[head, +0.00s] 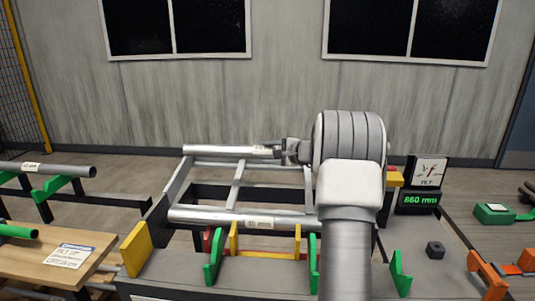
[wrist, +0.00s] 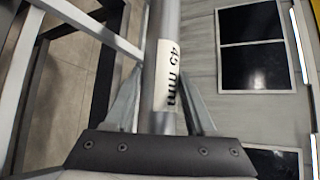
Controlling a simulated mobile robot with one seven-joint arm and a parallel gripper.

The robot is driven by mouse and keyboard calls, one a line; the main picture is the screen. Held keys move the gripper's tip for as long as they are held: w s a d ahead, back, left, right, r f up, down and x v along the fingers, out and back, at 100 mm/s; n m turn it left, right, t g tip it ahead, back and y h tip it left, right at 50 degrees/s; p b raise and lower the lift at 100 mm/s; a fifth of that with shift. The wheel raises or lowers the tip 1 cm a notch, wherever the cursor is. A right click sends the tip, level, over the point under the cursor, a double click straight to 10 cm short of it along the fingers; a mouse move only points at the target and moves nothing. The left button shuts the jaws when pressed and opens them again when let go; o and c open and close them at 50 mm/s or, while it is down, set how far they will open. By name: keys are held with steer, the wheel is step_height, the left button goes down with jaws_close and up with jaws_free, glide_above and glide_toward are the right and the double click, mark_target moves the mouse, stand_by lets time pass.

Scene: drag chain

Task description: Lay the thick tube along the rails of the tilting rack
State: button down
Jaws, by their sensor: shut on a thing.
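My gripper (head: 284,151) is shut on a grey metal tube (head: 215,150) at the far side of the tilting rack. The tube lies level and sticks out to the left of the jaws. In the wrist view the tube (wrist: 164,25) runs between both fingers, its white label reading 45 mm. The tilting rack (head: 237,184) has pale rails and dark beams. A second tube (head: 195,214), also with a mm label, lies across its near side. It looks thicker, but it is nearer. My arm hides the rack's right part. I cannot tell whether the held tube touches the rails.
Green (head: 212,262) and yellow (head: 135,249) brackets stand along the near edge. A tilt gauge (head: 429,171) with a green display stands right. Another tube (head: 70,171) rests on green supports at left, beyond a wooden board (head: 40,252). A dark cube (head: 435,250) sits right.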

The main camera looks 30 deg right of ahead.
steer(key=shift+w+d+f, duration=0.2)
steer(key=shift+w+f, duration=0.15)
step_height(320, 180, down, 10)
steer(key=w+b, duration=0.1)
steer(key=b, duration=0.5)
steer(key=shift+w+d, duration=0.15)
steer(key=shift+d, duration=0.3)
steer(key=shift+c, duration=1.5)
jaws_free()
steer(key=shift+o, duration=0.7)
steer(key=shift+f, duration=0.15)
